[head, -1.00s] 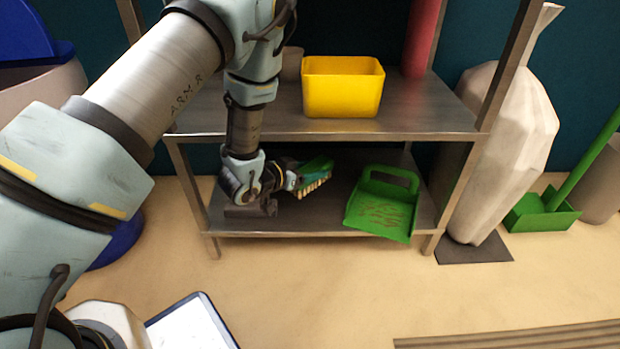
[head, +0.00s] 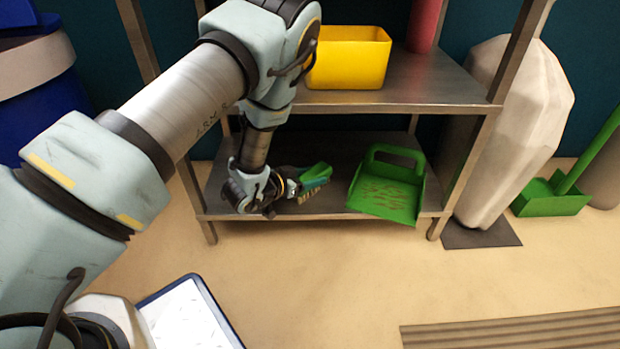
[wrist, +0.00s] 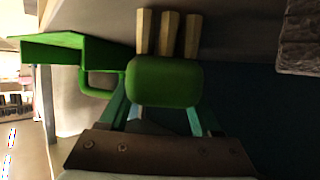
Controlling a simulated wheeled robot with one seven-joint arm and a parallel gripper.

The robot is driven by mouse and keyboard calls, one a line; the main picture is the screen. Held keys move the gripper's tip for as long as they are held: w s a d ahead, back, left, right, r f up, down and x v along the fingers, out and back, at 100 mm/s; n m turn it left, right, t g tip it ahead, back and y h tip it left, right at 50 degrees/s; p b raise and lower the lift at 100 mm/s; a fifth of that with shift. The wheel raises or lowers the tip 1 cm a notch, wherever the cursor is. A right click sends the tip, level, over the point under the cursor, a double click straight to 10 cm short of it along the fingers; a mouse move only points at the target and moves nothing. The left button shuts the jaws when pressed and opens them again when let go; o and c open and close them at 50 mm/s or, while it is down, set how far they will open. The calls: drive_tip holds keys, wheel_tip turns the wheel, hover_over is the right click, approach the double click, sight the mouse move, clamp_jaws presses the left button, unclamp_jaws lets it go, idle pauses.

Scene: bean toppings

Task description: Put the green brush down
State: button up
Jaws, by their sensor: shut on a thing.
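The green brush (head: 316,174) with pale bristles is in my gripper (head: 300,188), just above the lower shelf (head: 340,150) in the head view. In the wrist view my gripper (wrist: 160,118) is shut on the green brush (wrist: 165,82), and its bristles point to the top of the picture, close to the shelf surface. I cannot tell whether the bristles touch the shelf. To the right of the brush, a green dustpan (head: 388,190) with brown bits in it lies on the lower shelf; it also shows in the wrist view (wrist: 65,50).
The upper shelf (head: 430,85) is above my gripper and holds a yellow bin (head: 347,60) and a red cylinder (head: 425,25). A metal leg (head: 460,190) stands right of the dustpan. A pale faceted vase (head: 520,120) stands beyond it.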

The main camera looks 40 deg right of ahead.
drive_tip(key=shift+f, duration=0.15)
drive_tip(key=o, duration=1.5)
drive_tip(key=shift+c, duration=0.2)
drive_tip(key=shift+a+r, duration=0.35)
drive_tip(key=p+v, duration=0.4)
drive_tip(key=v, duration=0.6)
drive_tip(key=shift+a+r+p, duration=0.1)
drive_tip(key=shift+a+p, duration=0.05)
drive_tip(key=shift+p, duration=0.15)
drive_tip(key=shift+a+r, duration=0.15)
drive_tip(key=shift+a, duration=0.3)
